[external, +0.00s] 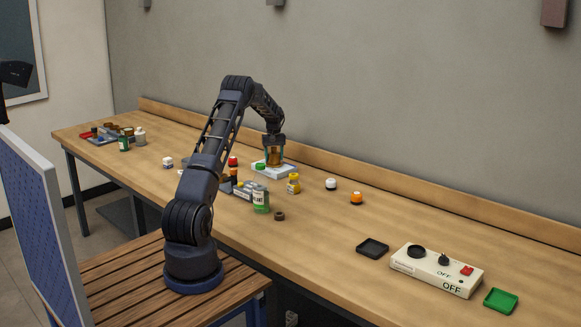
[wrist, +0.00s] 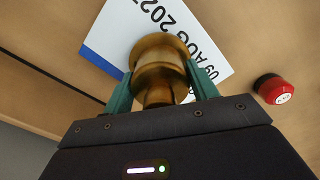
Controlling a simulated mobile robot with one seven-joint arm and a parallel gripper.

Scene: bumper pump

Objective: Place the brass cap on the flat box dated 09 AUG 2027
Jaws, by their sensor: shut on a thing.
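The brass cap (wrist: 158,55) is a stepped, flanged metal piece. My gripper (wrist: 160,85) is shut on it, with one teal finger on each side. The flat box (wrist: 112,38) is white with a blue edge and prints "09 AUG 2027"; the cap hides part of the date. In the external view the cap (external: 274,157) is upright in my gripper (external: 274,151), over the flat box (external: 283,174). I cannot tell whether the cap touches the box.
A red-capped item (wrist: 273,89) is right of the box in the wrist view. A white switch box (external: 436,270) is far right. The bench between is mostly clear.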

